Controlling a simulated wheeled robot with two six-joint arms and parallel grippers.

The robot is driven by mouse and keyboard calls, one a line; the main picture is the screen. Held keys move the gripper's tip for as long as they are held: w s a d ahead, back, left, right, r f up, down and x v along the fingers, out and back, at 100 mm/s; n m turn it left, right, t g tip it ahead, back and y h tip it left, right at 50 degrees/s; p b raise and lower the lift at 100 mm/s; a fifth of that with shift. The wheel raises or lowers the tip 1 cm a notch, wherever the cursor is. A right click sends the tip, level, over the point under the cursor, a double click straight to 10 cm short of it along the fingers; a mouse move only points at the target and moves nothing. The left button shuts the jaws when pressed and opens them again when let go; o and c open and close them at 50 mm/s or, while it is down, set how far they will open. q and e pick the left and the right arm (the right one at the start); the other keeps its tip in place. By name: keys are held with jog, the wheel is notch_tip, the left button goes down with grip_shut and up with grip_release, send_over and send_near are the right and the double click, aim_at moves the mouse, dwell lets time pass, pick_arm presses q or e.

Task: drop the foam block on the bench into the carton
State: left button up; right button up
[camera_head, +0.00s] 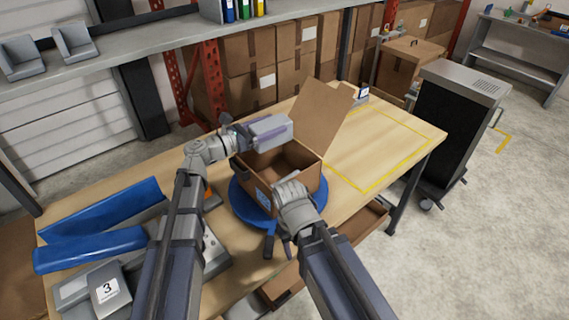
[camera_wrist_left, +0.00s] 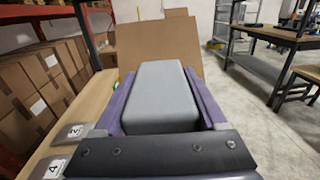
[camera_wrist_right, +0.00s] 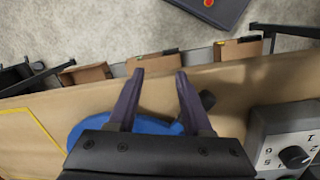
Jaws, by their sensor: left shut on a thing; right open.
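The grey foam block (camera_head: 274,123) is between the purple fingers of my left gripper (camera_head: 268,134), which is shut on it. In the left wrist view the block (camera_wrist_left: 160,92) fills the space between the fingers. The block is above the back left part of the open carton (camera_head: 248,173). The carton stands on a blue round turntable (camera_head: 240,203), its raised flap (camera_head: 318,115) at the back right. My right gripper (camera_head: 272,242) is in front of the carton, pointing down; the right wrist view shows its fingers (camera_wrist_right: 159,76) apart and empty.
A yellow-outlined area (camera_head: 385,150) on the right of the bench is clear. A dark cabinet (camera_head: 450,125) stands beyond the right end. A shelf (camera_head: 110,55) runs along the back left.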

pick_arm(q)
notch_tip(320, 180, down, 4)
jog(key=b, duration=0.2)
jog(key=shift+r+b, duration=0.25)
jog(key=shift+b, duration=0.05)
jog(key=o, duration=1.2)
jog(key=shift+o, duration=0.2)
jog(key=v, duration=0.8)
jog(key=shift+d, duration=0.1)
